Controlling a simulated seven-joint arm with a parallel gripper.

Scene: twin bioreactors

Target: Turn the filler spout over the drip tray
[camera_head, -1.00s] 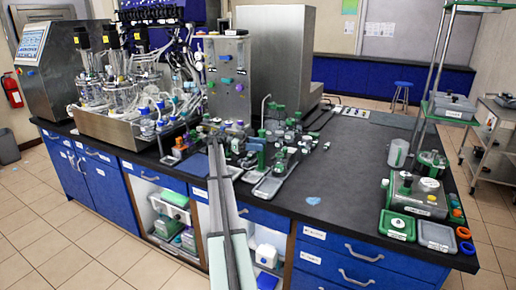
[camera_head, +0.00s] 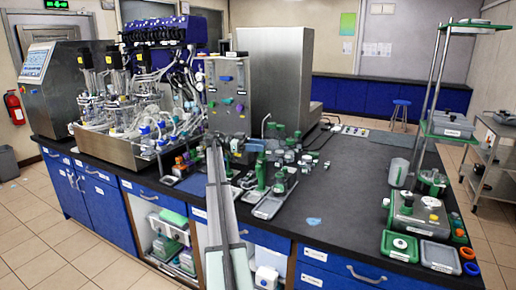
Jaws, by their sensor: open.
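My gripper (camera_head: 214,146) is at the far end of my long grey arm, low in front of the grey valve panel. It is small and dark here; its jaws are open and I see nothing held between them. A thin bent grey tube (camera_head: 265,121), perhaps the filler spout, rises among green-capped fittings to the right of my gripper. A shallow grey tray (camera_head: 267,208), perhaps the drip tray, lies nearer on the black bench, right of my arm. Which way the spout points is too small to tell. My arm hides part of the bench.
Glass bioreactors with tubing (camera_head: 120,105) stand at the left back. A tall steel cabinet (camera_head: 275,80) stands behind the fittings. Green-and-grey containers (camera_head: 418,218) and a rack (camera_head: 425,110) are on the right. The black bench top (camera_head: 340,190) between is mostly clear.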

